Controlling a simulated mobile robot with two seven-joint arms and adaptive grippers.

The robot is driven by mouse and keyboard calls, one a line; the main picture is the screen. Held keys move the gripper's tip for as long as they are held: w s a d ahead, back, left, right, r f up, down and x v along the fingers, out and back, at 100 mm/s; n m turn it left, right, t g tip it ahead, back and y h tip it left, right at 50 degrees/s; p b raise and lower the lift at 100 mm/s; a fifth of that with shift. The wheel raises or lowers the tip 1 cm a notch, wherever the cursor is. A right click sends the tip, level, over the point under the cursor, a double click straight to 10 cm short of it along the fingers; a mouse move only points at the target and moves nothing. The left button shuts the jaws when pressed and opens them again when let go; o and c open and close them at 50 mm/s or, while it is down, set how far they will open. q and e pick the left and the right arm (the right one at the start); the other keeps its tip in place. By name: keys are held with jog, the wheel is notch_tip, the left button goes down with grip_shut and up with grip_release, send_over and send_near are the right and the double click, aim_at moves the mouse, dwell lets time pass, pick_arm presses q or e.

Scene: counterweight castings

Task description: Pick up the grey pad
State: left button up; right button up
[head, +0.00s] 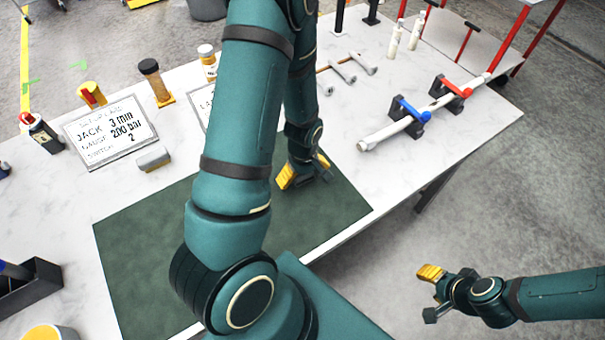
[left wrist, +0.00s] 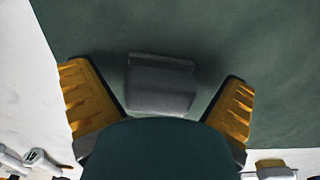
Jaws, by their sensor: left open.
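A dark grey pad (left wrist: 160,85), block-shaped with a ridge along its upper edge, shows in the left wrist view over the green mat (left wrist: 240,40). It sits between the two yellow fingers of my left gripper (left wrist: 160,105), with a visible space on each side. In the head view my left gripper (head: 304,173) is low over the green mat (head: 130,250), and the gripper and arm hide this pad. Another grey block (head: 154,159) with a pale side lies on the white table by the sign. My right gripper (head: 434,292) is open and empty, off the table's front.
A white tube (head: 380,138) rests in blue and red clamps at the right. A black tray (head: 35,295) is at the front left.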

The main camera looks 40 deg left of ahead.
pick_arm(q)
jog(key=c, duration=1.3)
notch_tip(320, 180, up, 10)
jog(key=shift+r+p, duration=0.1)
jog(key=shift+p, duration=0.9)
jog(key=shift+o, duration=0.9)
